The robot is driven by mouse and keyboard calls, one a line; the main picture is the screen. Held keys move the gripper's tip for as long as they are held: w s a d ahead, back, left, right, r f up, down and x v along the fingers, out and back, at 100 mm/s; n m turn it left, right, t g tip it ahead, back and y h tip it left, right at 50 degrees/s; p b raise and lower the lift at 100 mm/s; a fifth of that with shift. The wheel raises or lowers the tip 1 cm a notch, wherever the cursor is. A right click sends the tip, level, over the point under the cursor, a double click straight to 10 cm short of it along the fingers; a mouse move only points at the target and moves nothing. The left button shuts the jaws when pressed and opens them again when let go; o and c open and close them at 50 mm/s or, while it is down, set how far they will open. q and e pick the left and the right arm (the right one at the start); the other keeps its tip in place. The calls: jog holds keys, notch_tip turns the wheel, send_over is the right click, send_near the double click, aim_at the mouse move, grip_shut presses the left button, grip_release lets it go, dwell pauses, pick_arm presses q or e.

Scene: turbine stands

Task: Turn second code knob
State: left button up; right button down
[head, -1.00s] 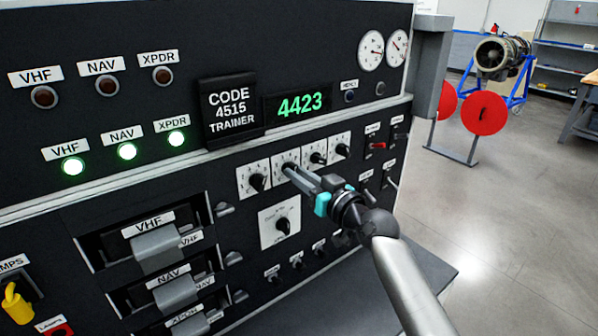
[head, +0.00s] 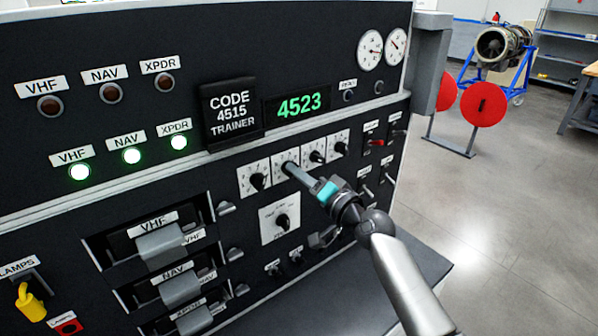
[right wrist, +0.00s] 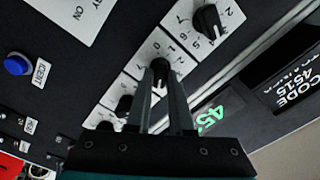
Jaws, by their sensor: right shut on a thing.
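The second code knob (right wrist: 160,68) is a black knob on a white numbered plate (head: 284,158), second from the left in a row of code knobs. My right gripper (head: 290,168) has its fingers shut on this knob; in the right wrist view the fingers (right wrist: 165,85) lie on both sides of it. The green display (head: 299,106) reads 4523. The placard (head: 230,110) beside it reads CODE 4515 TRAINER. The first code knob (head: 257,181) also shows in the right wrist view (right wrist: 208,20). The third (head: 316,156) and fourth (head: 340,149) knobs are to the right. My left gripper is out of view.
A larger knob plate (head: 280,224) sits just below the row. Switches (head: 376,142) are to the right, and grey-handled modules (head: 160,244) are at lower left. A dark ledge (head: 400,275) juts out below the panel. Open floor lies to the right.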

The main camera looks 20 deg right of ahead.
jog(key=shift+m, duration=0.6)
jog(key=c, duration=0.8)
grip_release()
jog(key=b+v, duration=0.2)
jog(key=v, duration=1.3)
jog(key=shift+s+d+r, duration=0.1)
